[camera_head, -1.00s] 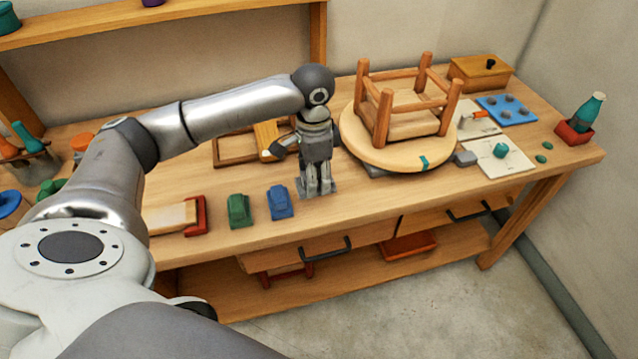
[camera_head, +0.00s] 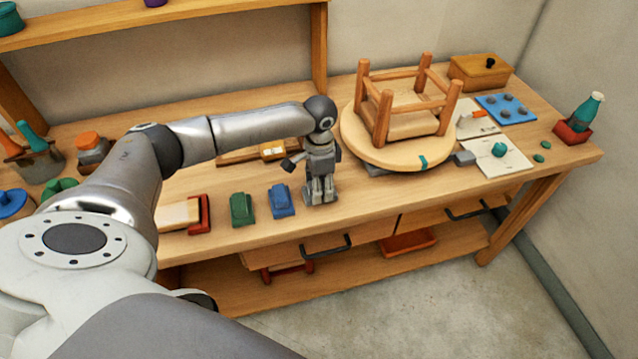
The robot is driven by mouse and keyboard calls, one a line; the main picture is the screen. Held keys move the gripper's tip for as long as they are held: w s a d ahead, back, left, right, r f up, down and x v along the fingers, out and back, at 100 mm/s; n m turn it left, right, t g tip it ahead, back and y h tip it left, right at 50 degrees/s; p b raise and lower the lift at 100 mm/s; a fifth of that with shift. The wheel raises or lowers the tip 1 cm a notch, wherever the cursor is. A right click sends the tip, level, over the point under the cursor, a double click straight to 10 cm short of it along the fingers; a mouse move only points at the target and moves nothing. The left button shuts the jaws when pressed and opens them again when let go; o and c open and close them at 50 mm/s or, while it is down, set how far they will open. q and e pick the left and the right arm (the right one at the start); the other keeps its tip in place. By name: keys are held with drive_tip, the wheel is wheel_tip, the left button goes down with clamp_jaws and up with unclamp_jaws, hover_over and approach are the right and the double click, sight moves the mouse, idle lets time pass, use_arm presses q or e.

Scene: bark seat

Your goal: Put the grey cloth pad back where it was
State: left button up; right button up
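My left gripper (camera_head: 321,198) points straight down at the front middle of the bench, just right of the blue block. Its fingertips are at or just above the bench top. Grey shows around the fingertips, but I cannot tell cloth from finger there, nor whether the fingers are open or shut. I cannot make out the grey cloth pad for certain. A small grey block-like piece (camera_head: 465,157) lies at the right edge of the round wooden turntable (camera_head: 362,150). My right gripper is not in view.
An upturned wooden stool frame (camera_head: 404,100) stands on the turntable, close right of my gripper. A blue block (camera_head: 281,201) and a green block (camera_head: 241,209) sit left of it. A sanding-block-like piece with a red end (camera_head: 180,214) lies further left. A wooden frame is behind my arm.

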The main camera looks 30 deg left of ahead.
use_arm(q)
drive_tip(key=shift+f, duration=0.1)
drive_tip(key=o, duration=0.9)
wheel_tip(320, 180, up, 12)
drive_tip(key=shift+r+b, duration=0.15)
drive_tip(key=shift+b, duration=0.85)
